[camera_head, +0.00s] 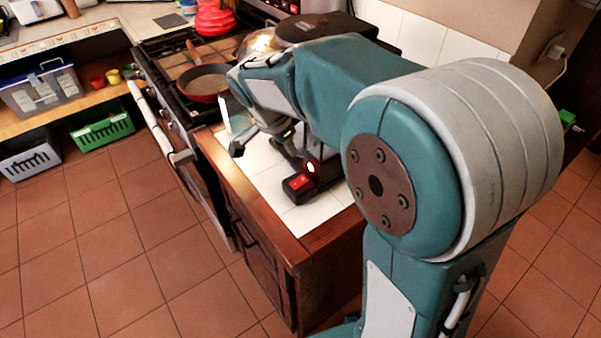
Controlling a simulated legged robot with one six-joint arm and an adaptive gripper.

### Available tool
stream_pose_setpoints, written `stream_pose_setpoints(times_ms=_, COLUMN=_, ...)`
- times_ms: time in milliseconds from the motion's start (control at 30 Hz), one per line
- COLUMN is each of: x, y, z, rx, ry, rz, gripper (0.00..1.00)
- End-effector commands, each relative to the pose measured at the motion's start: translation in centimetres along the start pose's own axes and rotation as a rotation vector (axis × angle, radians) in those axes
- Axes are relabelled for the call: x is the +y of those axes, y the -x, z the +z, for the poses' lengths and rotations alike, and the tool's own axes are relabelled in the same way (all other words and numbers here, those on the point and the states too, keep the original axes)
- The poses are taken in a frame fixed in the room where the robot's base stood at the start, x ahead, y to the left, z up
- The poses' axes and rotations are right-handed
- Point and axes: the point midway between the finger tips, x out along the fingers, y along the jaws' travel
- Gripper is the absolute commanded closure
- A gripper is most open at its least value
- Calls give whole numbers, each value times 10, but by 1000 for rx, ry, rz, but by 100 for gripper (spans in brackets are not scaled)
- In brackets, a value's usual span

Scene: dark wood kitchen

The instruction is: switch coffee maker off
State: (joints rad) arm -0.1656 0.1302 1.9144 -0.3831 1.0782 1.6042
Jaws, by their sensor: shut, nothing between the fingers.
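The coffee maker's black base (299,187) stands on the white-tiled counter. A red switch (300,182) shows on its front, and a bright red-ringed light (311,168) glows just above it. My arm hides most of the coffee maker's body; a dark rounded top (326,26) shows behind the arm and may be part of it. My gripper (285,144) is shut and empty, low over the counter, just behind and left of the light. Its fingertips are small and partly hidden, and I cannot tell whether they touch the coffee maker.
A stove (178,108) with a red-rimmed pan (204,82) stands left of the counter. A shiny pot (262,42) is behind my wrist. A red kettle (214,18) stands at the back. Shelves with a green crate (102,130) are at far left. The tiled floor (110,235) is clear.

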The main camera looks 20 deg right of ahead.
Motion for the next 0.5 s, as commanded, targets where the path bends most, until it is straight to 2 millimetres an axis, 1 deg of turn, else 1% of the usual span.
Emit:
stream_pose_setpoints(times_ms=33, x=1, y=-11, z=0, rx=-1, ry=-1, rz=4, gripper=100)
stream_pose_setpoints(times_ms=300, x=1, y=-62, z=0, rx=-1, ry=0, rz=4, gripper=100)
stream_pose_setpoints(times_ms=500, x=0, y=-92, z=6, rx=-1, ry=2, rz=3, gripper=100)
